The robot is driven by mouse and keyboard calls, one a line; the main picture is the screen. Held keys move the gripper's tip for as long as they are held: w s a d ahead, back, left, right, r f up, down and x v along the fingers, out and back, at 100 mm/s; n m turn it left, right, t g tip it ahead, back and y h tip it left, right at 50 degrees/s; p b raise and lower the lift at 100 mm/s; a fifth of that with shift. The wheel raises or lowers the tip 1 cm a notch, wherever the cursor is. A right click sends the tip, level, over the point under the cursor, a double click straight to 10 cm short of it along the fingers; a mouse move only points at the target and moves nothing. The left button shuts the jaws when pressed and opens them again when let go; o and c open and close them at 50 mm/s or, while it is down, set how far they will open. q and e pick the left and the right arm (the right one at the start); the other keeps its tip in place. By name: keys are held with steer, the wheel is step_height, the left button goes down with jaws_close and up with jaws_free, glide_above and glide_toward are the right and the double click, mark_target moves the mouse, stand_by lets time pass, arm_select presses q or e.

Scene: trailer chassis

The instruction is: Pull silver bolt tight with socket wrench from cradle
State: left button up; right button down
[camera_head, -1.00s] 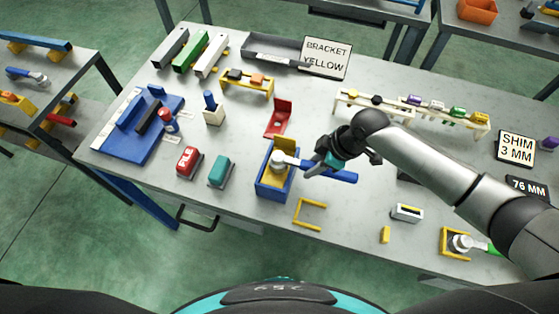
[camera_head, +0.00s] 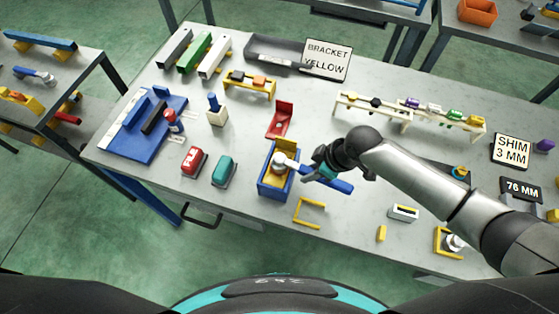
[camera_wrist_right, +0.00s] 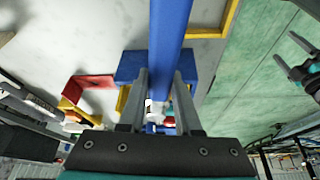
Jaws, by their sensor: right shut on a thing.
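A socket wrench with a blue handle (camera_head: 341,186) and a silver head (camera_head: 280,160) lies across a blue fixture box (camera_head: 274,187) with a yellow part inside. The silver head sits over the yellow part; the silver bolt is hidden, probably beneath it. My right gripper (camera_head: 318,170) is shut on the wrench between head and handle end. In the right wrist view the blue handle (camera_wrist_right: 168,45) runs between my right fingers (camera_wrist_right: 163,95). At that view's right edge, my left gripper (camera_wrist_right: 306,62) hangs over the green floor, fingers apart and empty.
An empty yellow frame (camera_head: 308,213) lies in front of the fixture. A red bracket (camera_head: 281,120) stands behind it. Red (camera_head: 194,162) and teal (camera_head: 224,172) blocks are to its left. Another yellow cradle (camera_head: 437,240) holds a silver-headed object at right, partly behind my arm.

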steer(key=shift+s+a+r+m, duration=0.1)
steer(key=shift+s+a+m, duration=0.1)
steer(key=shift+s+m, duration=0.15)
steer(key=shift+s+a+m+t, duration=0.2)
steer(key=shift+m+t, duration=0.2)
steer(key=shift+m, duration=0.15)
steer(key=shift+w+d, duration=0.1)
steer(key=shift+w, duration=0.05)
stand_by(0.5)
steer(key=shift+r, duration=0.1)
steer(key=shift+r, duration=2.9)
